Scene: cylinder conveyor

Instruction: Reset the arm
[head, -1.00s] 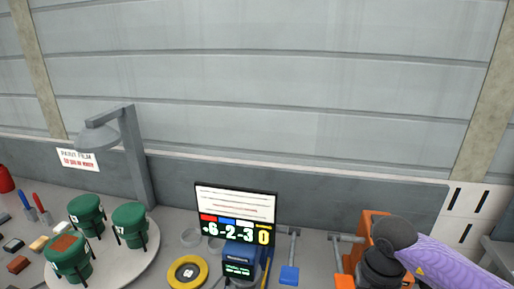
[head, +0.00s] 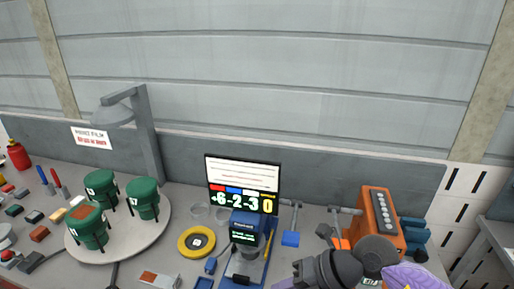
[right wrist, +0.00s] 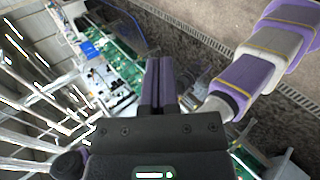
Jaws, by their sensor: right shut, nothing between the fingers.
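My right arm (head: 345,266), with dark joints and a purple link, shows at the bottom right of the head view, in front of an orange machine. Its gripper cannot be made out there. In the right wrist view my right gripper (right wrist: 160,85) has its two dark purple fingers together with nothing between them. It hangs clear of any object. My left arm and left gripper are not in view.
Green canisters (head: 143,197) stand on a round grey platform (head: 150,240) at the left. A screen (head: 242,182) and a yellow ring (head: 184,252) are at the centre. The orange machine (head: 381,222) stands near my right arm. A wall (head: 290,80) closes the back.

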